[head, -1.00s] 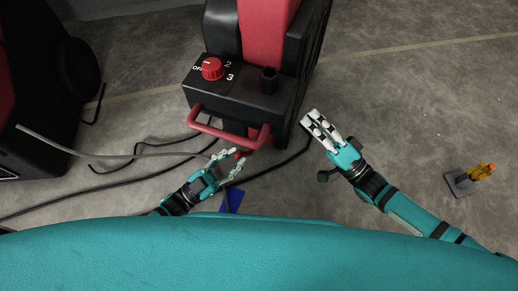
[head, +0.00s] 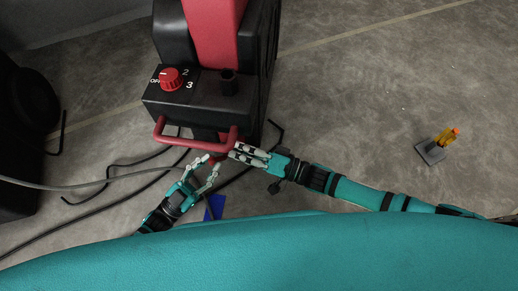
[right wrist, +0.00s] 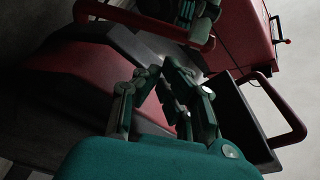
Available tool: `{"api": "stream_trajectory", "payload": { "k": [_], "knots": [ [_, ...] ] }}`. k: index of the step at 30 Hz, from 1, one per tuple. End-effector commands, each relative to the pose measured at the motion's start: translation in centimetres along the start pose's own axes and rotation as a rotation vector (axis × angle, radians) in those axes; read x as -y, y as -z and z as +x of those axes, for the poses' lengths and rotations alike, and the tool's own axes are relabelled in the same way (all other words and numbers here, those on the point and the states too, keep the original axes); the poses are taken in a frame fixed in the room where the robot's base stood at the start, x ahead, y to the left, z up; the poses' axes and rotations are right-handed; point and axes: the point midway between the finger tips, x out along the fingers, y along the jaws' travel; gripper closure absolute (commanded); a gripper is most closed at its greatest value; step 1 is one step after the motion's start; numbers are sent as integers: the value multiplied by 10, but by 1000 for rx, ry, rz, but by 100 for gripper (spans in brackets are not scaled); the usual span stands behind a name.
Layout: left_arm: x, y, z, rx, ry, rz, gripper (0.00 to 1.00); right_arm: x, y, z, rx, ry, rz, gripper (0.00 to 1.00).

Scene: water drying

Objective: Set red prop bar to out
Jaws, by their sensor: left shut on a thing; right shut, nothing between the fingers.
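A red U-shaped bar (head: 190,142) stands out from the front of the black and red machine (head: 195,95). A small red part (head: 217,161) shows below it; I cannot tell whether it is the prop bar or part of the U-shaped bar. My left gripper (head: 212,166) is at this red part, its fingers closed on it and partly hiding it. My right gripper (head: 236,152) is shut and empty, its fingertips close to the right end of the U-shaped bar; contact is unclear. In the right wrist view, a red bar (right wrist: 150,22) passes beside a teal hand at the top.
The machine's top has a red dial (head: 171,79) marked OFF, 2 and 3. Cables (head: 100,178) lie on the floor to the left. A blue piece (head: 214,207) lies below my left gripper.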

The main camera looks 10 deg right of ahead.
Motion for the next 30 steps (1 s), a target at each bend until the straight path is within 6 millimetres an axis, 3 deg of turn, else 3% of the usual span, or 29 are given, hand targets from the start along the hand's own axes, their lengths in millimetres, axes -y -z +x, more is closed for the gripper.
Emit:
{"api": "stream_trajectory", "payload": {
  "k": [7,17,29,30],
  "knots": [
    [0,-1,-1,5,0,-1,100,0,-14,14,-2,0,1,100],
    [0,-1,-1,5,0,-1,100,0,-15,15,-2,0,0,100],
    [-1,-1,0,3,0,-1,100,0,-30,19,4,0,1,100],
    [-1,-1,0,3,0,-1,78,0,-31,19,5,0,1,100]
  ]
}}
